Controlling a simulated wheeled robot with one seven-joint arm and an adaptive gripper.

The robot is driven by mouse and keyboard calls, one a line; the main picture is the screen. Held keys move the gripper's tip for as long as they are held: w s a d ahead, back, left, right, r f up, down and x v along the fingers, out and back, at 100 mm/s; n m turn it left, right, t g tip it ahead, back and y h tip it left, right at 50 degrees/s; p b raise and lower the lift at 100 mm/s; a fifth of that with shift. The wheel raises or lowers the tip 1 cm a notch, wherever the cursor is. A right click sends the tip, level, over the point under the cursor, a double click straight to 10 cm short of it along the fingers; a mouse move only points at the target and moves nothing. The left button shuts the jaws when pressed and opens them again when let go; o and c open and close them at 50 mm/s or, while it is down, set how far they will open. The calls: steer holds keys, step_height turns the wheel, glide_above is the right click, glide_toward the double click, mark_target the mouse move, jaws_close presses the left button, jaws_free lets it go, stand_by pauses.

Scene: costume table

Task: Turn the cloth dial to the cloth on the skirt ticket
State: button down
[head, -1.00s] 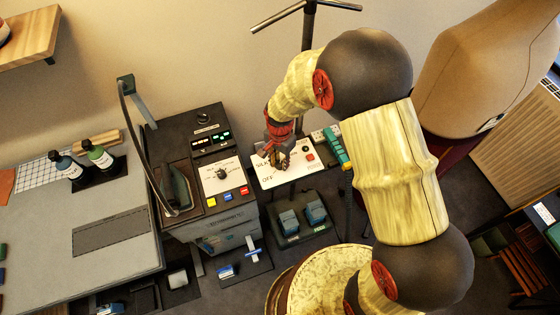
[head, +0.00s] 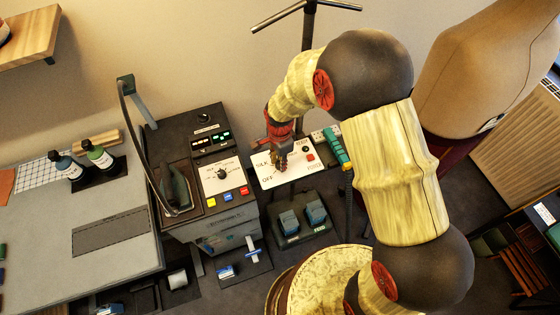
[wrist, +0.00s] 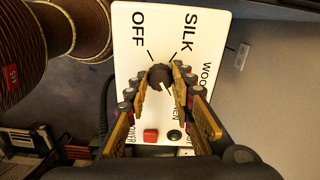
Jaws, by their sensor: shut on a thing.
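The cloth dial (wrist: 159,78) is a dark round knob on a white panel (wrist: 135,50), which also shows in the head view (head: 265,180). Around it I read OFF and SILK, with WOOL and a word ending in EN partly covered by a finger. A short white mark on the knob points down and right in the wrist view, roughly toward the EN word. My gripper (wrist: 160,80) is shut on the dial, one finger on each side. In the head view my gripper (head: 280,160) hides the dial. I cannot make out a skirt ticket.
The panel has a red button (wrist: 150,135) and a dark green round part (wrist: 174,135). Left of it stands a dark machine with an iron (head: 175,188) and another knob (head: 222,173). A dress form (head: 485,70) stands right.

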steer(key=shift+w, duration=0.1)
steer(key=c, duration=1.5)
jaws_free()
step_height(320, 180, up, 12)
